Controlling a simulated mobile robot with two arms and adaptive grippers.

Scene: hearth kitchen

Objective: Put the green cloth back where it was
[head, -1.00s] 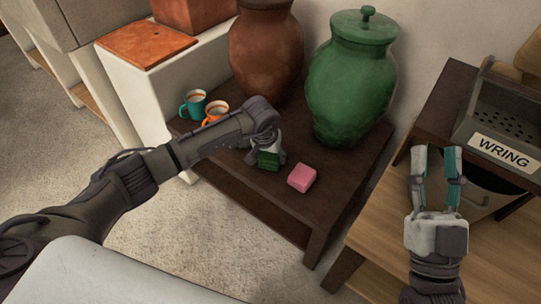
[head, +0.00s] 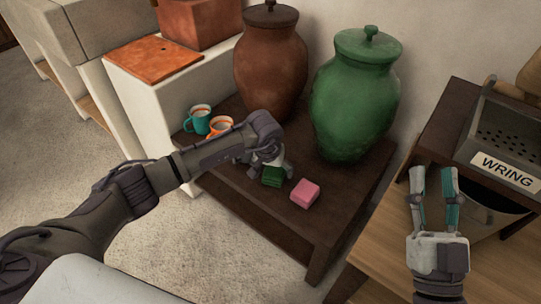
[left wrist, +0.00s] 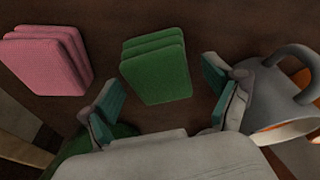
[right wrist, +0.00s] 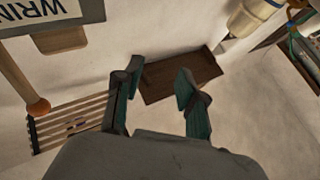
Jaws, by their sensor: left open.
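The green cloth (head: 272,177), a folded block, lies on the low dark table, left of a pink cloth (head: 305,193). In the left wrist view the green cloth (left wrist: 157,68) sits just beyond and between the fingertips, with a gap visible on each side. My left gripper (head: 268,163) is just above and behind it, open and empty; it also shows in the left wrist view (left wrist: 163,92). My right gripper (head: 434,190) is open and empty, over the wooden bench at right; its two fingers stand apart in the right wrist view (right wrist: 155,88).
A teal mug (head: 198,120) and an orange mug (head: 221,128) stand left of my left gripper. A brown jar (head: 270,62) and a green jar (head: 352,100) stand behind. A grey WRING box (head: 505,140) is at right. The table's front (head: 280,225) is clear.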

